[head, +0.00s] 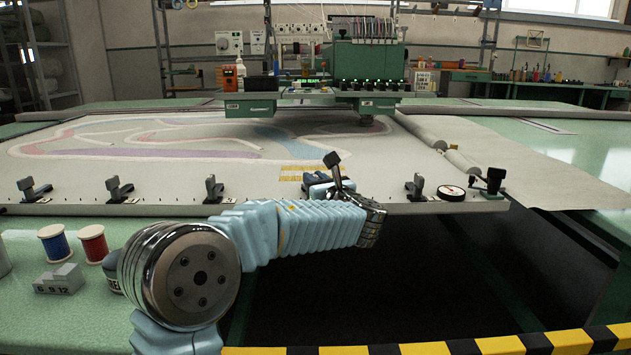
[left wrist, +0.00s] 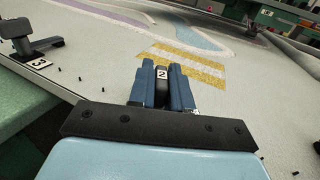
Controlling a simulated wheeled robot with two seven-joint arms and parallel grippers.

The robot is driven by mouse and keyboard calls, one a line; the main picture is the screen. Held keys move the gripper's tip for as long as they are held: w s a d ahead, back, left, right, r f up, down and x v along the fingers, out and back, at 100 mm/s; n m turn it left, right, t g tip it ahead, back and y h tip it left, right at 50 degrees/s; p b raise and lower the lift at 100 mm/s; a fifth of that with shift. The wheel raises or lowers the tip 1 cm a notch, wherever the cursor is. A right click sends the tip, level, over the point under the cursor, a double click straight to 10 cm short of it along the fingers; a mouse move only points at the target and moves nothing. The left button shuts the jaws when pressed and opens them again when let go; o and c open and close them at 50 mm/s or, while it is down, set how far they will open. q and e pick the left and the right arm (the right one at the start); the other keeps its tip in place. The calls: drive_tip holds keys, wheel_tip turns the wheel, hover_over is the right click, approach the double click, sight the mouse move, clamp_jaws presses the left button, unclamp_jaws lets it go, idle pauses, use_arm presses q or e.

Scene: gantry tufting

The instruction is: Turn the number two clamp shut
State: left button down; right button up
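The number two clamp (left wrist: 162,92) shows in the left wrist view as a dark part with a white "2" label, between the two blue fingers of my left gripper (left wrist: 164,98). The fingers lie close against both its sides, with no clear gap, and appear shut on it. The clamp's base and lower parts are hidden by the fingers. In the head view my left gripper (head: 318,183) is at the front edge of the pale fabric frame and hides this clamp. My right gripper is in neither view.
The clamp marked 3 (left wrist: 36,40) stands to the left; other clamps (head: 415,187) line the edge. A gauge (head: 452,193) sits to the right. Thread spools (head: 93,244) and a numbered block (head: 60,279) stand at front left. A black-yellow striped edge (head: 420,348) crosses the front.

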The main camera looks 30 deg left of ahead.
use_arm(q)
drive_tip(key=m+t+h+b, duration=0.3)
drive_tip(key=t+h+b, duration=0.1)
drive_tip(key=shift+f+m, duration=0.25)
drive_tip(key=shift+m, duration=0.15)
drive_tip(key=shift+r+m+t+h+b, duration=0.2)
drive_tip(key=shift+m+t+h+b, duration=0.15)
drive_tip(key=shift+h, duration=0.35)
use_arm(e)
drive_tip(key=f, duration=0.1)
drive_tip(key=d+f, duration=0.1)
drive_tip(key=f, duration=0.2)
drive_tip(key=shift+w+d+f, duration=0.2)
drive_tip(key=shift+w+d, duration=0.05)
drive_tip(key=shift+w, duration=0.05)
use_arm(q)
drive_tip(key=c, duration=1.1)
unclamp_jaws()
drive_tip(key=shift+c, duration=0.2)
drive_tip(key=shift+s+d, duration=0.1)
drive_tip(key=v, duration=1.3)
drive_tip(key=shift+s+b, duration=0.3)
drive_tip(key=shift+b, duration=0.15)
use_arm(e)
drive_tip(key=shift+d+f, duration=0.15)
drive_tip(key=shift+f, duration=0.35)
use_arm(q)
drive_tip(key=shift+d+f, duration=0.1)
